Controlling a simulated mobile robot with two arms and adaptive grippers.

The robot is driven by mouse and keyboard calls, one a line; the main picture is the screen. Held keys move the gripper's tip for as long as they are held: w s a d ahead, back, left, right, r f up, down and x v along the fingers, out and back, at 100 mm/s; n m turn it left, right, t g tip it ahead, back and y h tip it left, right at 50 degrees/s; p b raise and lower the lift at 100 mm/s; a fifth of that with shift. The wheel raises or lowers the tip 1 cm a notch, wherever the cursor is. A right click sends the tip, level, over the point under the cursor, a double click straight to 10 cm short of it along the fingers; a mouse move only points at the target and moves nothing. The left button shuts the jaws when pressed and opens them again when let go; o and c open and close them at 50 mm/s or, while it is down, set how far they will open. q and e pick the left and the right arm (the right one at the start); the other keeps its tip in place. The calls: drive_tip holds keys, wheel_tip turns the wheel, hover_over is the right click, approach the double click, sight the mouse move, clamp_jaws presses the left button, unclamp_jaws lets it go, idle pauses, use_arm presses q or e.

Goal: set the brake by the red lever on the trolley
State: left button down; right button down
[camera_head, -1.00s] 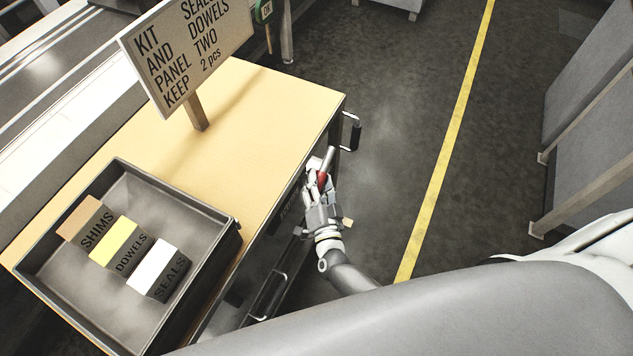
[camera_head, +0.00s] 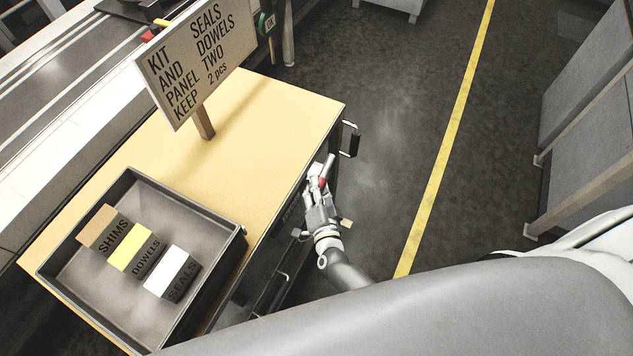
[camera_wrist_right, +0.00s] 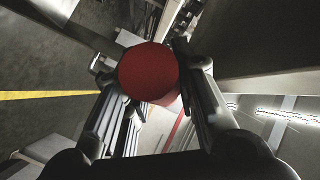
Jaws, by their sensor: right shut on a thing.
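The trolley (camera_head: 255,130) has a tan top and stands left of centre in the head view. My right gripper (camera_head: 321,184) is at its right side, below the top's edge. It is shut on the red lever (camera_head: 323,181), of which only a small red part shows between the fingers. In the right wrist view the lever's round red end (camera_wrist_right: 148,72) sits between the two fingers (camera_wrist_right: 150,95). The rest of the lever is hidden by the fingers. My left gripper is not in view.
A grey tray (camera_head: 222,222) on the trolley holds blocks marked shims, dowels and seals. A sign (camera_head: 197,60) stands behind it. A conveyor (camera_head: 60,90) runs along the left. The floor right of the trolley is clear, with a yellow line (camera_head: 445,150) and grey panels (camera_head: 590,130) beyond.

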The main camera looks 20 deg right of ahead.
drive_tip(key=r+g+p, duration=0.1)
drive_tip(key=r+p, duration=0.1)
drive_tip(key=p, duration=0.1)
drive_tip(key=shift+s+a+m, duration=0.1)
drive_tip(key=shift+m, duration=0.3)
drive_tip(key=shift+a+g+p, duration=0.1)
drive_tip(key=shift+g+p, duration=0.2)
drive_tip(key=shift+p, duration=0.3)
drive_tip(key=shift+y, duration=0.3)
drive_tip(key=shift+s, duration=0.1)
drive_tip(key=c, duration=1.2)
unclamp_jaws()
drive_tip(key=shift+o, duration=0.2)
drive_tip(key=shift+s, duration=0.25)
drive_tip(key=v, duration=1.1)
drive_tip(key=shift+s, duration=0.25)
